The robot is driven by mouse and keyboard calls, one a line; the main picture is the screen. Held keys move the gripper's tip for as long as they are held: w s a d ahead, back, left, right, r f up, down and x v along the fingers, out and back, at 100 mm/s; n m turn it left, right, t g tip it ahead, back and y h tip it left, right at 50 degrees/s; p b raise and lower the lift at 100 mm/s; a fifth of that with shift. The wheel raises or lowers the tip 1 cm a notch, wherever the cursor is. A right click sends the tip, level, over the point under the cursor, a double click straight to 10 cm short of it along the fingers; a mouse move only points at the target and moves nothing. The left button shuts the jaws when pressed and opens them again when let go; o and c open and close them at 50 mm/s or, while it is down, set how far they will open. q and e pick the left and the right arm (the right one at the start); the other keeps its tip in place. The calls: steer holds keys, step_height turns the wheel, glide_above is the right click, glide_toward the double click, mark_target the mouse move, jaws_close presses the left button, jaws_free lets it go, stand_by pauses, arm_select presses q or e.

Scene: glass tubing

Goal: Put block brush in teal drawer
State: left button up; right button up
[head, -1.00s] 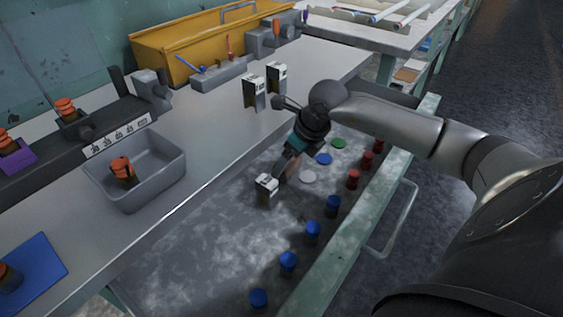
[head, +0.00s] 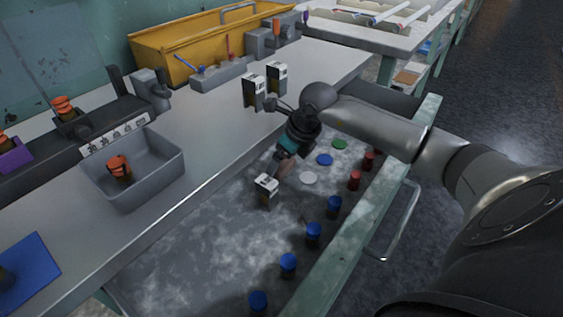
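The teal drawer (head: 330,281) is pulled open below the bench, with its handle on the right. My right gripper (head: 281,168) reaches down over the drawer. Its wrist is dark with a teal band. A small brownish piece shows at its lower end, possibly the block brush, but it is too small and shaded to be sure. The fingers are not clear, so I cannot tell whether they grip it. A small white-faced dark block (head: 266,185) is just below and left of the gripper. My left gripper is not in view.
Several blue- and red-topped pieces (head: 313,233) line the drawer's right side, with flat discs (head: 308,178) near the gripper. Two white-faced blocks (head: 253,94) stand on the bench. A grey bin (head: 165,172) sits left. The drawer's near left floor is clear.

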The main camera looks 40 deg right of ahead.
steer(key=shift+r, duration=0.1)
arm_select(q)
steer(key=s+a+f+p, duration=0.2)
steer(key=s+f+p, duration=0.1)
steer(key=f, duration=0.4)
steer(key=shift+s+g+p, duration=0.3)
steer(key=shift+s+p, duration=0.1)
arm_select(e)
steer(key=v, duration=1.2)
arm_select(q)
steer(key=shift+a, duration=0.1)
